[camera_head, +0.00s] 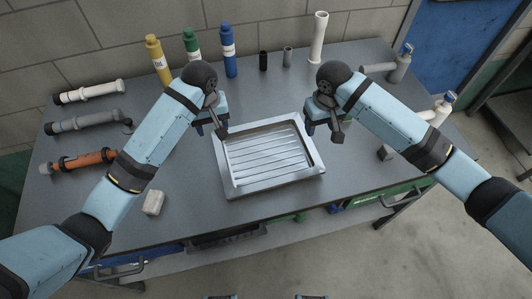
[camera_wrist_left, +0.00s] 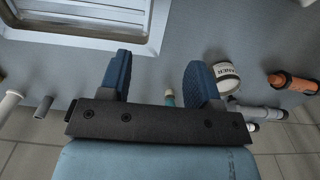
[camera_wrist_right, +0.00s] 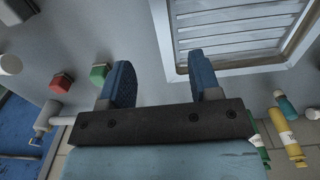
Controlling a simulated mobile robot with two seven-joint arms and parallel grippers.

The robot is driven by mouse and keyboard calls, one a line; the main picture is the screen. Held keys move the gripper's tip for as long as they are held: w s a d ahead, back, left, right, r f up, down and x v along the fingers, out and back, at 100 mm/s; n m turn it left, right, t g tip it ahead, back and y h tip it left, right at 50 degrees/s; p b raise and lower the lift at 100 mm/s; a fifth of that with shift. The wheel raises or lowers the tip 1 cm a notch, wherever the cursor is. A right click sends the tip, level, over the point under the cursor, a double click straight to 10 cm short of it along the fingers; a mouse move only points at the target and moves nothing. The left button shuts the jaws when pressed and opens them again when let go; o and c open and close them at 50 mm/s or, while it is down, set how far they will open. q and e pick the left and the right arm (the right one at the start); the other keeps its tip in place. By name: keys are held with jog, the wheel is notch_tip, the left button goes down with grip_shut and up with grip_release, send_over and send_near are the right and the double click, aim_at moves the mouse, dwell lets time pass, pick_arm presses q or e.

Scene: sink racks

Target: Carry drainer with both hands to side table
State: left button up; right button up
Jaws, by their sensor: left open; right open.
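The drainer (camera_head: 275,187) is a shallow silver metal tray with ridged slats, lying flat on the grey workbench. My left gripper (camera_head: 210,130) is open and empty by its far left corner. My right gripper (camera_head: 324,132) is open and empty by its right side. The drainer's rim shows at the top left of the left wrist view (camera_wrist_left: 100,40) and the upper right of the right wrist view (camera_wrist_right: 168,50); neither pair of fingers is around it. A dark table (camera_head: 505,105) is partly visible at the right edge; I cannot tell if it is the side table.
Yellow (camera_head: 157,60), green (camera_head: 192,47) and blue (camera_head: 228,52) bottles stand behind the drainer with a tall white tube (camera_head: 318,40). Pipe pieces lie at left, including an orange one (camera_head: 85,161). A pale block (camera_head: 154,203) lies front left. Bare floor lies right of the bench.

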aim_at(219, 152)
pick_arm(q)
notch_tip(219, 152, down, 14)
jog(key=shift+r, duration=0.25)
pick_arm(e)
notch_tip(219, 152, down, 14)
jog(key=shift+r, duration=0.25)
pick_arm(q)
grip_shut()
pick_arm(e)
grip_shut()
pick_arm(q)
jog(key=shift+r, duration=0.1)
